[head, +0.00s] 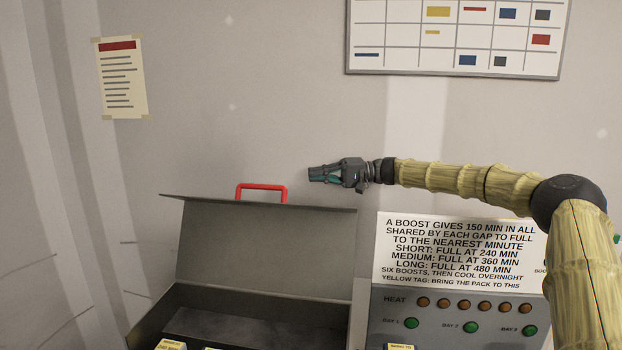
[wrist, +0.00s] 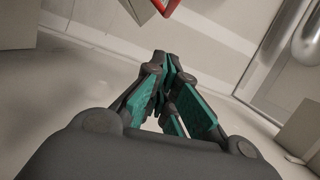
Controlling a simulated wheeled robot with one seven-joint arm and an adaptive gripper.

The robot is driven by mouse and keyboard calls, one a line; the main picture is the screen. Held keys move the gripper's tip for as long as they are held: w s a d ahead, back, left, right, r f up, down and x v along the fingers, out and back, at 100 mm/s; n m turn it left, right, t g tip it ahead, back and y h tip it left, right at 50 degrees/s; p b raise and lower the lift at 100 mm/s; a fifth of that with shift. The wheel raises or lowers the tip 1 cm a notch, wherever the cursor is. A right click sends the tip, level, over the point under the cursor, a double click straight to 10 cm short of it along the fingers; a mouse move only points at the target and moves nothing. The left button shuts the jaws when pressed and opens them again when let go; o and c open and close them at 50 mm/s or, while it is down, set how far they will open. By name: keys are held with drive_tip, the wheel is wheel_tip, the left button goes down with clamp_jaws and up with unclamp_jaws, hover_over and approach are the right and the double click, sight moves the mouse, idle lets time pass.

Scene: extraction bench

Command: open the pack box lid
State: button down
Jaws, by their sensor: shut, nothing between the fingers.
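The pack box (head: 150,325) is a dark grey case at the lower left of the head view. Its lid (head: 265,245) stands raised and tilted back, and the inside of the box shows below it. A red handle (head: 262,187) sits on the lid's top edge. My gripper (head: 310,173) is above and to the right of the handle, apart from it, pointing left. Its fingers are shut and empty. In the wrist view the teal-padded fingers (wrist: 170,75) come together, and part of the red handle (wrist: 166,6) shows at the top edge.
A grey panel (head: 460,335) with bay buttons and a white instruction sign (head: 455,250) stands right of the box. Labelled yellow-topped items (head: 172,345) show in the box's front. A wall chart (head: 450,40) and a paper notice (head: 120,78) hang behind.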

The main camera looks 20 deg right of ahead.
drive_tip(key=a+p, duration=0.5)
drive_tip(key=a, duration=0.5)
drive_tip(key=shift+s+f, duration=0.25)
drive_tip(key=shift+a, duration=0.1)
